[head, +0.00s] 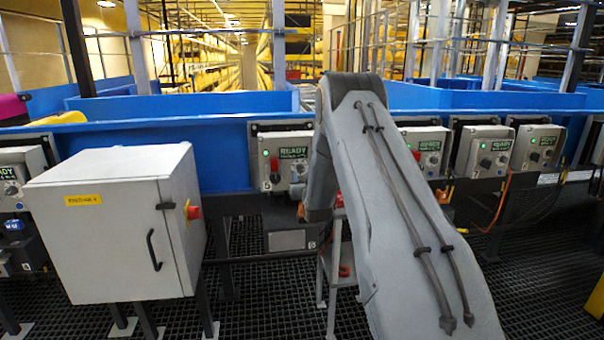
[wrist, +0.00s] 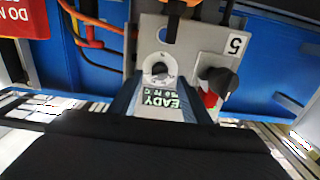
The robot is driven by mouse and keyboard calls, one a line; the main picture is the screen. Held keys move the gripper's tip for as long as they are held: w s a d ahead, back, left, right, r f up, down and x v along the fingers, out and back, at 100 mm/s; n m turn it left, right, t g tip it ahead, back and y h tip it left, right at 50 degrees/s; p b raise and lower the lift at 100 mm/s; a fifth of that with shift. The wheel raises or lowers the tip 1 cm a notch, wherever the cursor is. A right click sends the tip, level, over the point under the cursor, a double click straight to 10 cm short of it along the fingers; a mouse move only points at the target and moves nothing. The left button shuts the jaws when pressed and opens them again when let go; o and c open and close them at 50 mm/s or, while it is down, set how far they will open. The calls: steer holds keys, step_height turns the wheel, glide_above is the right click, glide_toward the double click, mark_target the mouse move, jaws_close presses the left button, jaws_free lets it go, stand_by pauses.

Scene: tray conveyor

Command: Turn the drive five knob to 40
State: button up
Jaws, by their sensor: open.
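The drive five box (head: 258,151) is a grey panel on the blue conveyor side, with a lit green READY display (head: 293,152) and a "5" label. In the wrist view the panel appears upside down, with its display (wrist: 160,99) partly readable. My gripper (wrist: 158,82) is open, with dark fingers on either side of the display and tips near the knob's sides. I cannot tell whether they touch it.
A black rotary handle (wrist: 219,80) with a red part sits close beside the knob. A grey cabinet (head: 108,228) with a red switch stands at the left front. Similar drive boxes (head: 536,148) line the conveyor to the right. Orange cables (wrist: 95,20) hang near the panel.

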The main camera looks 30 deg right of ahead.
mark_target(301, 171)
steer(key=shift+x, duration=2)
steer(key=shift+c, duration=0.3)
steer(key=c, duration=1)
